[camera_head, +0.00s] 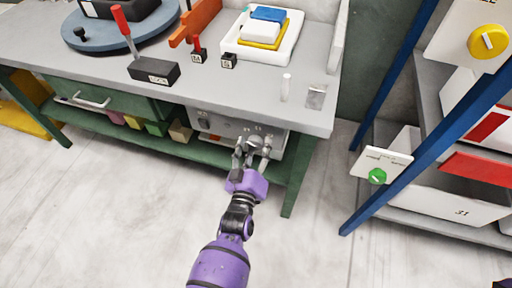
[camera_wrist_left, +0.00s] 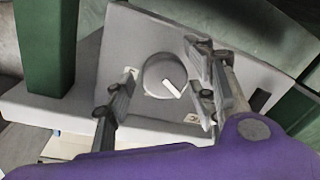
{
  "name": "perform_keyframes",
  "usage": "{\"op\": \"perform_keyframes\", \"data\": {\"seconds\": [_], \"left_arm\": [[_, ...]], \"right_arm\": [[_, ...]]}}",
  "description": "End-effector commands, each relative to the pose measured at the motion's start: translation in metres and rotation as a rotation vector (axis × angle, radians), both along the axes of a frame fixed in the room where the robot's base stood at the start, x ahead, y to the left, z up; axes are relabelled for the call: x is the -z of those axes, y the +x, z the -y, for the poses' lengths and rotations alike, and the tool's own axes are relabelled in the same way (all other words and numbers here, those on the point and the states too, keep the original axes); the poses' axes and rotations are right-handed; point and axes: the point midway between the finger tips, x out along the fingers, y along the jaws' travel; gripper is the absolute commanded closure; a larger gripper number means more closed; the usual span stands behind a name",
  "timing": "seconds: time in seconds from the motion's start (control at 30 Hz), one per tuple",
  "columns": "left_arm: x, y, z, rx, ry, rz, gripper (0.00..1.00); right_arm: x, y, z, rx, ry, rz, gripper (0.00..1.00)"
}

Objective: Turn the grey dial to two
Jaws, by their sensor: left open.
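The grey dial (camera_wrist_left: 158,72) is round with a white pointer bar, set on a light grey panel (camera_wrist_left: 125,40) under the workbench. In the wrist view the bar slants to the lower right, near a small label whose mark is too small to read. My left gripper (camera_wrist_left: 165,88) is open, with one finger on each side of the dial; whether they touch it I cannot tell. In the head view the left gripper (camera_head: 254,150) is at the panel's front, partly covering the dial.
The grey bench top (camera_head: 230,98) overhangs the panel, and a green leg (camera_head: 297,175) stands just right of it. A green dial (camera_head: 377,176) and a yellow dial (camera_head: 488,41) are at the blue rack on the right. The floor in front is clear.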

Motion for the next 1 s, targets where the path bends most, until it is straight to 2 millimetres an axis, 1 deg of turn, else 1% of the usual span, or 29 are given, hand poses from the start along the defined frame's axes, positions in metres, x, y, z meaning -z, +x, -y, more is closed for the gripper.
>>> {"op": "perform_keyframes", "data": {"seconds": [0.13, 0.17, 0.4, 0.47, 0.5, 0.77, 1.0], "left_arm": [[0.0001, -0.0001, 0.0, 0.0, 0.0, 0.0, 0.49], [0.0, -0.0001, 0.0, 0.0, 0.0, 0.0, 0.5], [0.0, -0.0003, 0.0003, 0.0, 0.0, 0.0, 0.82], [0.0, -0.0004, 0.0005, 0.001, 0.0, 0.0, 0.9], [0.0, -0.0004, 0.0006, 0.001, 0.0, 0.0, 0.91], [0.0002, -0.0005, 0.0015, 0.002, 0.03, 0.009, 0.91], [0.0014, -0.0007, 0.0026, 0.003, 0.153, 0.049, 0.91]], "right_arm": [[0.0001, -0.0001, 0.0006, -0.001, -0.001, 0.0, 0.69], [0.0001, -0.0001, 0.0007, -0.001, -0.001, 0.0, 0.69], [0.0001, 0.0, 0.0009, -0.001, -0.002, 0.0, 0.69], [0.0001, 0.0, 0.0009, -0.001, -0.002, 0.0, 0.69], [0.0001, 0.0, 0.001, -0.001, -0.002, 0.0, 0.69], [-0.0002, 0.0004, 0.001, -0.001, -0.002, 0.001, 0.69], [-0.0005, 0.0007, 0.001, -0.001, -0.002, 0.001, 0.69]]}}
